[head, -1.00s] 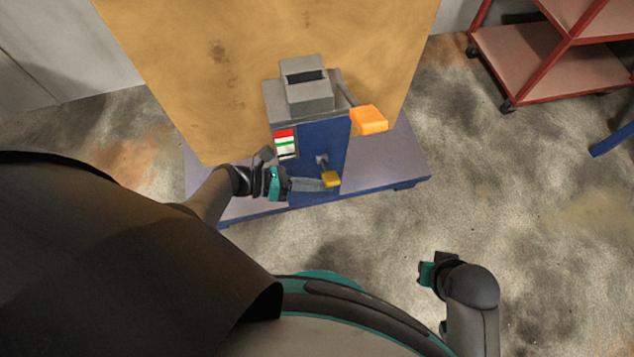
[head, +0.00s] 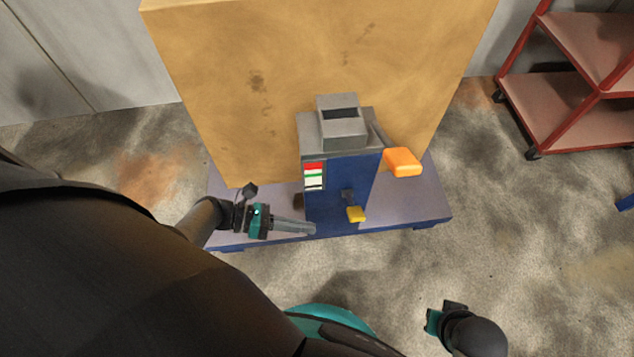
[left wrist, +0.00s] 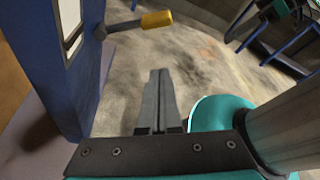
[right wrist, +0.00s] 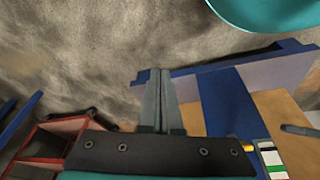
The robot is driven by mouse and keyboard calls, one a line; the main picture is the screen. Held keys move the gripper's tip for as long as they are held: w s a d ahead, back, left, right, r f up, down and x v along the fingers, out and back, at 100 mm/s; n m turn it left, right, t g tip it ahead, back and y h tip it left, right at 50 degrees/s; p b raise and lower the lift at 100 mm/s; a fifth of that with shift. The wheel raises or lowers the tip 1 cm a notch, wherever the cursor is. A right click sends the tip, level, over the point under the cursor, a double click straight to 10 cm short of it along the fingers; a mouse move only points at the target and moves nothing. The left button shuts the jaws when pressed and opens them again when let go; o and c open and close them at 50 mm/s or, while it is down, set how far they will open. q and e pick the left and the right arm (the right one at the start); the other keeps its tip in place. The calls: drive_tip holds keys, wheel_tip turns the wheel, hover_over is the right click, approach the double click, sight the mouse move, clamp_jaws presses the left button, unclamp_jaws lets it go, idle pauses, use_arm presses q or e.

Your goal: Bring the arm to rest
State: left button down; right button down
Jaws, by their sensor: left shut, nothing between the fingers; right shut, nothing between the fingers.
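My left gripper (head: 312,229) is shut and empty in the head view, its fingers pointing right at the lower front of the blue machine (head: 340,185). In the left wrist view its closed fingers (left wrist: 158,100) have floor behind them, and the machine (left wrist: 65,60) stands at the left. A yellow-tipped lever (head: 356,214) is on the machine's front, to the right of the fingertips; it also shows in the left wrist view (left wrist: 157,19). My right gripper (head: 432,320) hangs at the lower right, apart from the machine. Its fingers are shut and empty in the right wrist view (right wrist: 158,100).
An orange-ended lever (head: 403,162) sticks out at the machine's right. The machine stands on a low platform (head: 425,205) before a tan panel (head: 300,70). A red shelf cart (head: 560,110) is at the upper right. Open floor lies between cart and platform.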

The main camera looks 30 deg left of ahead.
use_arm(q)
drive_tip(key=shift+s, duration=0.1)
idle(0.5)
